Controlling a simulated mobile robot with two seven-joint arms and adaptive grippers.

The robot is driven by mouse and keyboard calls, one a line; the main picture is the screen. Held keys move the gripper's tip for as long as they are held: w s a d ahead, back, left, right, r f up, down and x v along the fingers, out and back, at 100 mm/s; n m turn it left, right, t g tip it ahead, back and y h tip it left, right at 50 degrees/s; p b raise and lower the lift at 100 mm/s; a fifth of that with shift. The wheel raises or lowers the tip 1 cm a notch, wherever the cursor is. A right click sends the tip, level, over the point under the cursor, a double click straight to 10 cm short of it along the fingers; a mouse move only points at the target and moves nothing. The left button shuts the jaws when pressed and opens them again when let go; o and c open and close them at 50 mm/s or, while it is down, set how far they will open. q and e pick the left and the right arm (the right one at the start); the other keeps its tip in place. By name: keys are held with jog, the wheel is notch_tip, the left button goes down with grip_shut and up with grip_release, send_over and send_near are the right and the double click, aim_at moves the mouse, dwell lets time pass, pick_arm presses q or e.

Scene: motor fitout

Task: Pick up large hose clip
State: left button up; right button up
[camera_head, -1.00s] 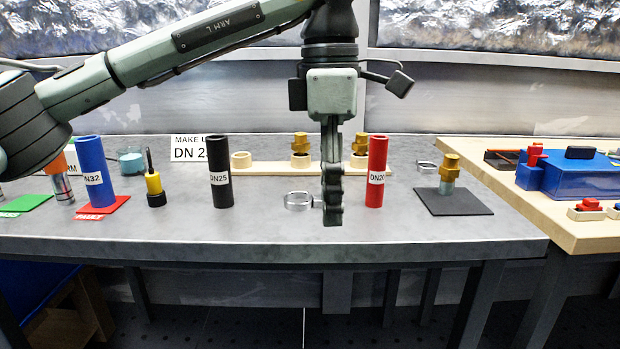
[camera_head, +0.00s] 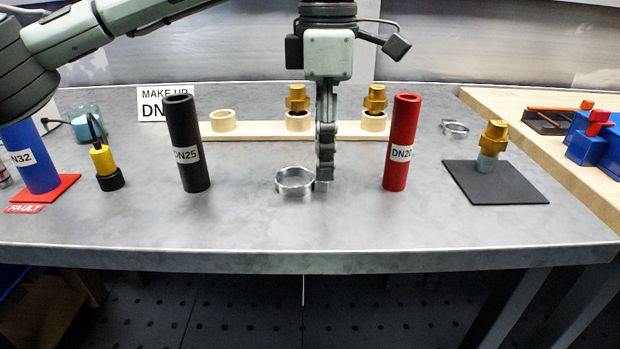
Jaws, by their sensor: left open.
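A silver ring-shaped hose clip (camera_head: 294,182) lies on the grey bench between the black DN25 hose and the red DN20 hose. A second, smaller-looking silver clip (camera_head: 454,129) lies further back on the right. My left gripper (camera_head: 325,178) points down just right of the nearer clip, its fingers seen edge-on and close to the clip's screw side. It is open, and no clip is seen held. Whether the fingers touch the clip or straddle its edge cannot be told. My right gripper is out of view.
The black hose (camera_head: 187,145) and red hose (camera_head: 401,143) stand upright on either side. Behind is a wooden rack (camera_head: 260,132) with brass fittings. A dark mat (camera_head: 500,190) with a brass fitting lies right. The bench front is clear.

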aim_at(316, 185)
pick_arm(q)
notch_tip(316, 185, down, 3)
jog(key=shift+w+f, duration=0.1)
jog(key=c, duration=1.1)
